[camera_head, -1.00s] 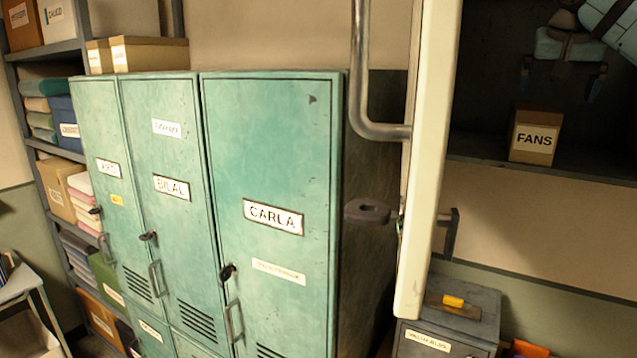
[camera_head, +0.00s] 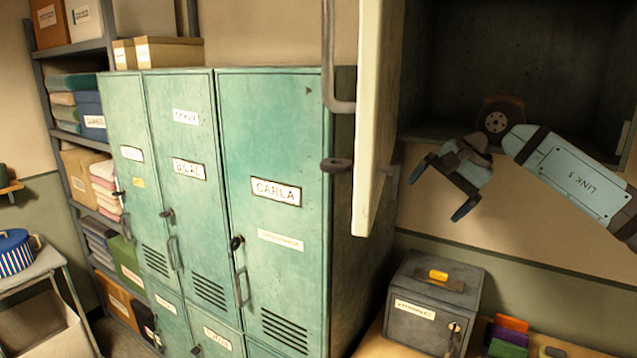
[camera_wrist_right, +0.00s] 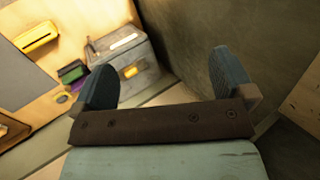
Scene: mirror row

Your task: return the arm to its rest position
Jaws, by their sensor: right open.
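My right arm comes in from the right in the head view. Its right gripper (camera_head: 442,192) is open and empty, hanging in the air in front of the wall below the open wall cabinet (camera_head: 450,70). It is above the grey metal box (camera_head: 432,300) and touches nothing that I can see. In the right wrist view the two dark fingers of the right gripper (camera_wrist_right: 165,78) stand wide apart with nothing between them. My left gripper is not in view.
The open cabinet door (camera_head: 375,120) stands just left of the right gripper. Green lockers (camera_head: 270,140) fill the middle. A shelf rack (camera_head: 75,48) stands at left. Coloured folders (camera_head: 508,335) are beside the grey box, which also shows in the wrist view (camera_wrist_right: 120,65).

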